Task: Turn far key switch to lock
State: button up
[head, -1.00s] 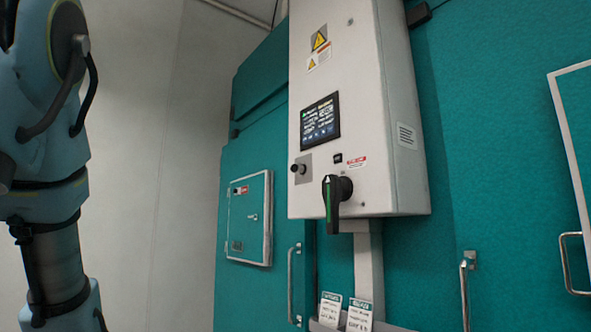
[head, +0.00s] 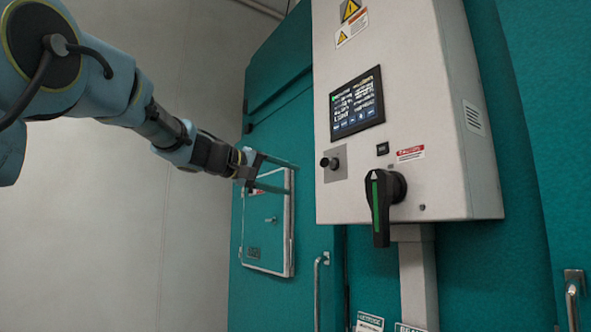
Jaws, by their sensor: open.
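A white control box (head: 415,95) on a teal chamber wall carries a small black knob (head: 328,163) on a grey plate, which looks like the key switch. Its key and marks are too small to read. To its lower right is a large black rotary handle (head: 380,207) with a green stripe, pointing down. My gripper (head: 288,178) is open and empty, fingers pointing right. It appears just left of the control box and the knob, in front of a small teal hatch; its depth from the knob is hard to tell.
The box also has a touchscreen (head: 357,103) and warning labels. Below the gripper are the white-framed hatch (head: 267,225) and a metal door handle (head: 320,290). A grey conduit (head: 418,280) runs down from the box. The pale wall on the left is clear.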

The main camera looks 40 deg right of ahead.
jog(key=h, duration=0.1)
send_near(324, 161)
jog(key=w, duration=0.1)
jog(key=m+g, duration=0.1)
jog(key=d+p, duration=0.2)
jog(key=d, duration=0.3)
jog(key=d+p, duration=0.3)
jog(key=d, duration=0.2)
jog(key=shift+s+d+f+p, duration=0.15)
jog(key=shift+d+f+p, duration=0.05)
jog(key=shift+d+p, duration=0.15)
grip_shut()
